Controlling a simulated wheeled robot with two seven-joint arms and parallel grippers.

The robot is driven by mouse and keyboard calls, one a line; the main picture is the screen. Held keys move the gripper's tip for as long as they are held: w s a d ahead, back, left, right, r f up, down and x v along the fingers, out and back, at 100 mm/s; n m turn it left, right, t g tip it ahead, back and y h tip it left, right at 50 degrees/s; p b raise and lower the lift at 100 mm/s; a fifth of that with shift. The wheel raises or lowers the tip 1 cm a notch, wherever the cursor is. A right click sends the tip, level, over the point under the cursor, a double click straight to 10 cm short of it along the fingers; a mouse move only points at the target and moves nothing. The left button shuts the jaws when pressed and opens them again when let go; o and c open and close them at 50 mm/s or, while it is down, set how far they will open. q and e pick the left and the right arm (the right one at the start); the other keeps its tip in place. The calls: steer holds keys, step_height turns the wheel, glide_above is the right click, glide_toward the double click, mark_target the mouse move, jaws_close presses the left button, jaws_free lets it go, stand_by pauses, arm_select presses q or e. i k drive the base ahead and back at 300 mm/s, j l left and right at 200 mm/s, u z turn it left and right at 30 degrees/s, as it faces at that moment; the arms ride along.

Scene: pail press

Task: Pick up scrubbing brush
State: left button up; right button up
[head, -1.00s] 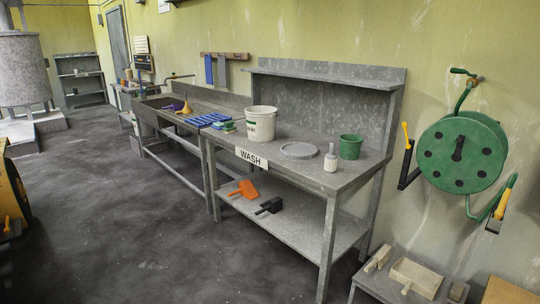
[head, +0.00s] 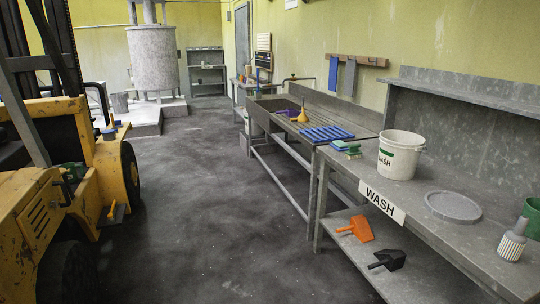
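In the head view, a small green and pale block-shaped thing (head: 346,148) lies on the wash bench between the blue slatted rack and the white pail. It may be the scrubbing brush, but it is too small to tell for sure. An orange scoop-like tool (head: 357,229) and a black tool (head: 388,260) lie on the lower shelf of the bench. Neither of my grippers is in view.
The bench holds a white WASH pail (head: 399,155), a grey round lid (head: 453,207), a striped bottle (head: 513,241) and a green pot (head: 533,217). A blue rack (head: 326,133) lies by the sink (head: 275,122). A yellow vehicle (head: 60,200) stands left. The floor (head: 215,220) between is clear.

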mark_target(353, 152)
steer(key=i+z, duration=0.2)
steer(key=i, duration=0.3)
steer(key=i+j+z, duration=0.15)
steer(key=i, duration=0.35)
steer(key=i+j+z, duration=0.2)
steer(key=i, duration=0.3)
steer(key=i+j+z, duration=0.2)
steer(key=i, duration=0.25)
steer(key=l, duration=0.1)
